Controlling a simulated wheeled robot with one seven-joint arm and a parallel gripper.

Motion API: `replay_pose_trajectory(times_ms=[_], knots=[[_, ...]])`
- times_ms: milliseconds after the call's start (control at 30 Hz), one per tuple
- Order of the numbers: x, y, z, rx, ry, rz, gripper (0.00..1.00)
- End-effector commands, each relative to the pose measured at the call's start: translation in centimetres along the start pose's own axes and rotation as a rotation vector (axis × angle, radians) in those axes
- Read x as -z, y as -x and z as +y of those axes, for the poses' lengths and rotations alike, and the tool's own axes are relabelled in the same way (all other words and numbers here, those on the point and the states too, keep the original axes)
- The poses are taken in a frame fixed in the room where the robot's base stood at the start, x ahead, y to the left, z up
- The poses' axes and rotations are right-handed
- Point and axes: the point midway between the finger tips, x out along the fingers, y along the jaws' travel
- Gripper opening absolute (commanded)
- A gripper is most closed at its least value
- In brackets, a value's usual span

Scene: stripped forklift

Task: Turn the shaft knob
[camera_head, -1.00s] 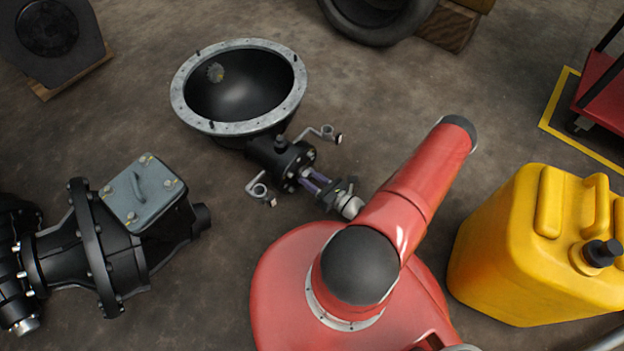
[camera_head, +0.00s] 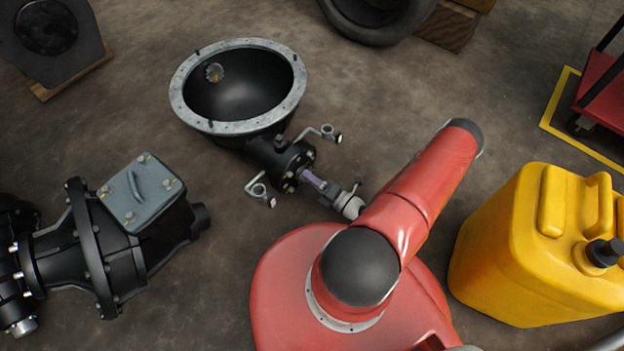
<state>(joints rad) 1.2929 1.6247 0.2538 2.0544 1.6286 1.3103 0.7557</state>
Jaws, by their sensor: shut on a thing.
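A black bell housing (camera_head: 238,127) with a pale metal rim lies at the upper middle, its wide mouth facing up. A small toothed gear (camera_head: 215,72) shows inside the bell. The narrow end of the housing, a bolted black neck (camera_head: 283,160), points toward my arm. My gripper (camera_head: 308,176) is at this neck end, its purple-grey fingers seen nearly edge-on. It is shut on the shaft knob there. The knob itself is mostly hidden by the fingers and cannot be made out clearly.
Two bent metal levers stick out beside the neck, one above (camera_head: 326,133) and one below (camera_head: 260,189) my gripper. A black gearbox (camera_head: 120,255) lies at left. A yellow canister (camera_head: 500,270) stands at right.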

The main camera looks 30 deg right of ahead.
Motion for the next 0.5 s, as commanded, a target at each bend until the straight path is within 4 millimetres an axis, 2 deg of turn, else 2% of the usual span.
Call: replay_pose_trajectory(times_ms=[500], knots=[[0.02,0.04,-0.16,0.002,-0.489,0.0,0.13]])
